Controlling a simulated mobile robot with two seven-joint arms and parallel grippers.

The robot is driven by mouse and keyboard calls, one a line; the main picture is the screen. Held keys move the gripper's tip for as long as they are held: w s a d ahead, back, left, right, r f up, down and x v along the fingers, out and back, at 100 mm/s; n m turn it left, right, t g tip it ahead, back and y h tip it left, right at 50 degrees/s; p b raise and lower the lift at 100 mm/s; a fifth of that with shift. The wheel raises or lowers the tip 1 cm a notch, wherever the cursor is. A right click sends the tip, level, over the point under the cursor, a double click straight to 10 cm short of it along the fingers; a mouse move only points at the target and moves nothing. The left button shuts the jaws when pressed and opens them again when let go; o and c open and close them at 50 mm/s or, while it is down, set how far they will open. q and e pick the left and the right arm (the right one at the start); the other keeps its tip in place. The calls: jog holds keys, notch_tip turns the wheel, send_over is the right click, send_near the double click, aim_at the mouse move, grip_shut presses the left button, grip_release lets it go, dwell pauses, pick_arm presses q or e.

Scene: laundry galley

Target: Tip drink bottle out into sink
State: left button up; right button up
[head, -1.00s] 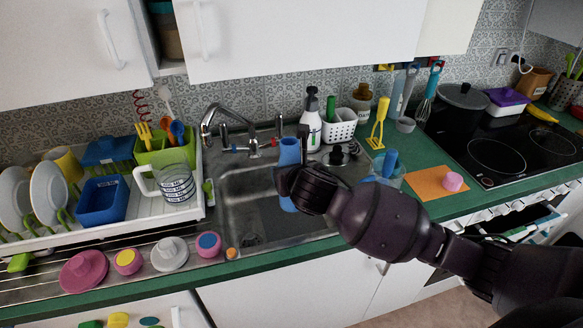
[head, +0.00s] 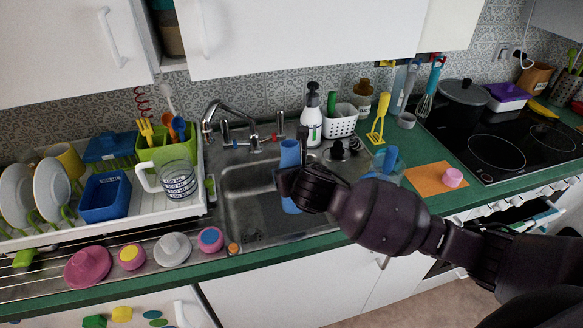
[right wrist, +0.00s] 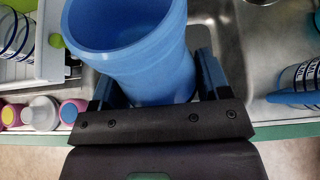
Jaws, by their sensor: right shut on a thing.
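The blue drink bottle (head: 290,153) is upright over the right part of the steel sink (head: 236,197). Its top shows above my right gripper (head: 284,184) and a bit of its lower part shows below. My right gripper is shut on the bottle. In the right wrist view the bottle (right wrist: 128,45) fills the space between the two fingers, its wide open mouth toward the camera; I cannot see any liquid in it. The tap (head: 226,116) stands behind the sink, its spout left of the bottle. My left gripper is not in view.
A white drying rack (head: 120,225) with plates, blue tubs and a measuring jug (head: 177,180) stands left of the sink. A soap bottle (head: 311,115) and white basket (head: 341,122) stand behind. Colourful lidded pots line the front left edge. The sink's left basin area is clear.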

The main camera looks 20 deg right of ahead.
aim_at(299, 212)
jog(key=shift+s+f+g, duration=0.3)
jog(key=shift+f+g, duration=0.1)
jog(key=shift+f, duration=0.5)
jog(key=g, duration=0.1)
jog(key=s+g, duration=0.1)
jog(key=g, duration=0.1)
jog(key=shift+s+d+r, duration=0.1)
jog(key=shift+s+d, duration=0.05)
jog(key=shift+s, duration=0.15)
jog(key=shift+s+f+g+h, duration=0.3)
jog(key=shift+s+g, duration=0.2)
jog(key=shift+g, duration=0.5)
jog(key=shift+s+d+f+g, duration=0.1)
jog(key=shift+s+f+g, duration=0.1)
jog(key=shift+f+g, duration=0.55)
jog(key=shift+s+a+f+g, duration=0.1)
jog(key=shift+s+f+g, duration=0.1)
jog(key=shift+f+g, duration=0.5)
jog(key=shift+s+d+f+g, duration=0.15)
jog(key=shift+f+g, duration=0.3)
jog(key=shift+f, duration=0.6)
jog(key=shift+s+f+n+g, duration=0.15)
jog(key=shift+n+g, duration=0.15)
jog(key=shift+g, duration=0.5)
jog(key=shift+f+g, duration=0.35)
jog(key=shift+g, duration=0.45)
jog(key=shift+g+h, duration=0.3)
jog(key=shift+g, duration=0.7)
